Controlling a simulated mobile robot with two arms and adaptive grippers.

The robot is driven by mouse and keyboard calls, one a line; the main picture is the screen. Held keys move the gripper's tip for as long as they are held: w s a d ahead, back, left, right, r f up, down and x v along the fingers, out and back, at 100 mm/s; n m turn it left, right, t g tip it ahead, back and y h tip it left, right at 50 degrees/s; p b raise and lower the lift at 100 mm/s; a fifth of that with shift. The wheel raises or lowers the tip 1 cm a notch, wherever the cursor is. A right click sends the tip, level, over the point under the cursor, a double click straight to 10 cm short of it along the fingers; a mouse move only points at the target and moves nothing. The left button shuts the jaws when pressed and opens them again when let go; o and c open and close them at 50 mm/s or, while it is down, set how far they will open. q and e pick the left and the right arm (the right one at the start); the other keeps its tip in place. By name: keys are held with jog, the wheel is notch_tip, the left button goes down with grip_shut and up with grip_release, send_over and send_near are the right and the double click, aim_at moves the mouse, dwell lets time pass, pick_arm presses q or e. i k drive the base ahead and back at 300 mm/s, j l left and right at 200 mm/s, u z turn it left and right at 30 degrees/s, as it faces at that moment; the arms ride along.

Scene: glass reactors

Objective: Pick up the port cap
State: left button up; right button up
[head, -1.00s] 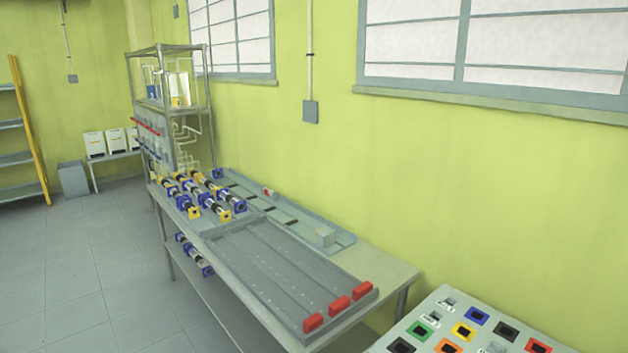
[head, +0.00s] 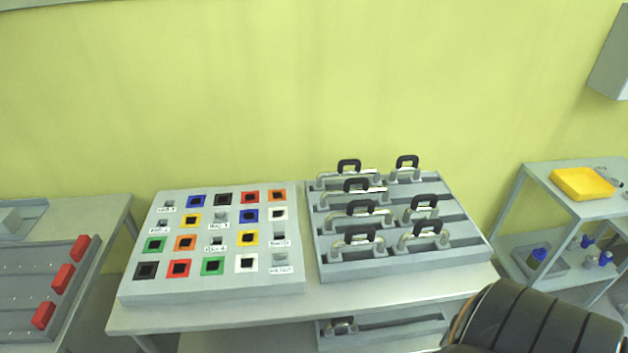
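I cannot make out for certain which thing is the port cap. A sloped grey board (head: 140,289) holds rows of square coloured frames with dark centres, small grey fittings and white labels. Beside it on the right, a slotted grey rack (head: 462,257) holds several metal pieces with black loop handles (head: 358,236). Small blue-topped items (head: 538,256) stand on the lower shelf of the stand at the far right, too small to identify. Neither gripper shows in the head view.
The board and rack stand on a grey table (head: 215,316) against a yellow-green wall. Left is another table with a grey tray and red blocks (head: 62,277). A yellow tray (head: 582,184) sits on the right stand. My black ribbed arm part covers the lower right.

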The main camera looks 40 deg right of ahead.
aim_at(279, 259)
jog(key=z, duration=1)
jog(key=k+j+u, duration=0.2)
jog(key=i+l, duration=0.05)
jog(key=l, duration=0.05)
